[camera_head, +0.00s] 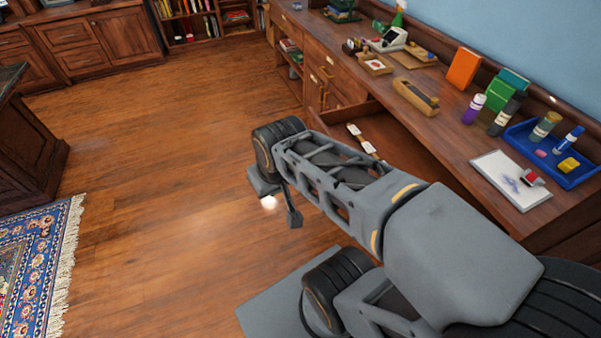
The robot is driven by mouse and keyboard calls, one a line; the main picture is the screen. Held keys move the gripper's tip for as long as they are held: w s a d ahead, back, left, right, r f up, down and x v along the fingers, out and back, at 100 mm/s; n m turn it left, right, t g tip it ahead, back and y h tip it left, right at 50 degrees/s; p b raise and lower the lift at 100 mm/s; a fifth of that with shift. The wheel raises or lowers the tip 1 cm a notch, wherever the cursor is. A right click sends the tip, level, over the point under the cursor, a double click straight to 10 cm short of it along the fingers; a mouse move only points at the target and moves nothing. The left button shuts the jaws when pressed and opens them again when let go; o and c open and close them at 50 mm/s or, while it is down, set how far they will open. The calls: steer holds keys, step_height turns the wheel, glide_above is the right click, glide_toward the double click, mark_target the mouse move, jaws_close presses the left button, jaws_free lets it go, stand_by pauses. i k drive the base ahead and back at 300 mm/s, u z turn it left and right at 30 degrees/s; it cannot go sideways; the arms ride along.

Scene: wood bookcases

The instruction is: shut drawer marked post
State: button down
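A wooden drawer (408,148) stands pulled out from under the long counter at the right. Inside it lie small pale pieces (354,130). Its front is mostly hidden behind my arm, and no "post" label can be read. My gripper (278,205) is over the floor, to the left of the open drawer in the picture. It appears apart from the drawer. Its end is partly covered by my wrist, and I cannot tell whether its fingers are apart or together.
The counter (457,115) carries a wooden block (416,97), an orange box (463,68), bottles, a white pad (511,180) and a blue tray (540,152). Closed cabinet fronts lie beyond the drawer. Open wood floor (170,150) spreads left, with a fringed rug (40,265) and dark cabinet (28,150).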

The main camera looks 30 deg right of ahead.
mark_target(393, 143)
steer(key=u, duration=1.7)
steer(key=k, duration=0.6)
steer(key=z, duration=1.3)
steer(key=i, duration=0.5)
steer(key=z, duration=0.05)
